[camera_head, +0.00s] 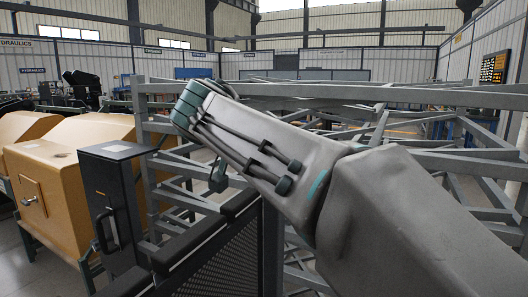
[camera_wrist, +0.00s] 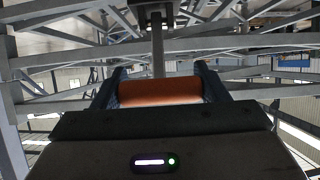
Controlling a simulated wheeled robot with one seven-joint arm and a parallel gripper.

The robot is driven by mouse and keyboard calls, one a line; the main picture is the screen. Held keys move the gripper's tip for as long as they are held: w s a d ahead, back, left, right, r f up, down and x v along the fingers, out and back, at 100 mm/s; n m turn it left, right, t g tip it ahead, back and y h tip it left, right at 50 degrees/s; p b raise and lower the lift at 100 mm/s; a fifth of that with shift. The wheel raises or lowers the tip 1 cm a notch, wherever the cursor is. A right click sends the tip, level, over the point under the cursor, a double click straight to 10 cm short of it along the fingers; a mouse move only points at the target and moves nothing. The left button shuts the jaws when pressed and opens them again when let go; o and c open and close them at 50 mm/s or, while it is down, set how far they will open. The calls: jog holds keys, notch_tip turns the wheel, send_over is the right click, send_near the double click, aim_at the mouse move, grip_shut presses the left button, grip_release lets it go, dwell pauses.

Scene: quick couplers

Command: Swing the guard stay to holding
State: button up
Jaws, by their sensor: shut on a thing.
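In the wrist view my gripper (camera_wrist: 162,78) is closed around an orange cylindrical grip (camera_wrist: 160,93), with one dark finger at each end of it. A grey bar (camera_wrist: 157,45) runs from behind the grip up to a dark bracket (camera_wrist: 154,13) at the top of the picture. The grip and bar look like the guard stay, but no label shows this. In the head view my arm crosses the middle, and the orange grip cannot be made out there. A small dark part (camera_head: 218,178) shows below the arm; I cannot tell what it is.
In the head view a black mesh panel with a dark top rail (camera_head: 205,232) stands in front. A dark box with a handle (camera_head: 113,165) and tan cabinets (camera_head: 48,180) stand at left. Grey metal framework (camera_head: 425,165) fills the space behind and right of my arm.

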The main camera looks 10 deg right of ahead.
jog(key=shift+a, duration=0.15)
jog(key=o, duration=1.4)
jog(key=shift+s, duration=0.15)
jog(key=shift+p+v, duration=1.55)
jog(key=shift+v, duration=5.35)
